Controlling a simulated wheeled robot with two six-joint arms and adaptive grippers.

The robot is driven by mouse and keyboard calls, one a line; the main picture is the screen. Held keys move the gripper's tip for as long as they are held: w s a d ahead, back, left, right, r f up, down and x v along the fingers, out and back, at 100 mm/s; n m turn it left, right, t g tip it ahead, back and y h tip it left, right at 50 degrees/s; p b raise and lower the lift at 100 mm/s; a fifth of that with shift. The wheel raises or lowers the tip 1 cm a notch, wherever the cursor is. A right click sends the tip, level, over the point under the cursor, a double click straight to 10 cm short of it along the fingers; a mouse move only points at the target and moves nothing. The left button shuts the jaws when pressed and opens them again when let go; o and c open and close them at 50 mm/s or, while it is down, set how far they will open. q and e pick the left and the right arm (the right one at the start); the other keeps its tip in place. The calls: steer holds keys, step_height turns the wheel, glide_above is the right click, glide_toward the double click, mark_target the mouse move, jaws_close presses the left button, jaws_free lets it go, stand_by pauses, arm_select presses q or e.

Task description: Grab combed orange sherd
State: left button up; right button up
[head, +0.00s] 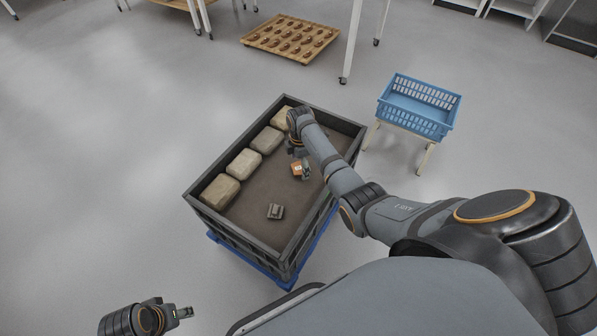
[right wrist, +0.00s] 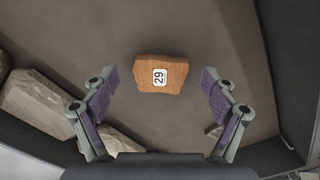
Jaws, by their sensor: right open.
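The combed orange sherd (right wrist: 172,74) lies on the brown floor of a dark crate. It carries a white label reading 29. In the head view the orange sherd (head: 297,168) shows just beside my right gripper (head: 302,168). In the right wrist view the right gripper (right wrist: 160,100) is open, with one finger on each side of the sherd and nothing between the pads touching it. The sherd sits slightly beyond the fingertips. My left gripper (head: 186,312) is at the lower left of the head view, outside the crate, and its jaw opening is not clear.
The dark crate (head: 240,239) stands on a blue base. Several pale stone-like blocks (head: 220,191) line its left side. A grey piece (head: 275,211) lies near its front. A blue basket (head: 416,110) on a stand is at the right. A wooden tray (head: 290,38) lies behind.

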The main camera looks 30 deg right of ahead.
steer(key=shift+f, duration=0.6)
steer(key=shift+c, duration=0.2)
steer(key=c, duration=1.2)
steer(key=shift+r, duration=0.15)
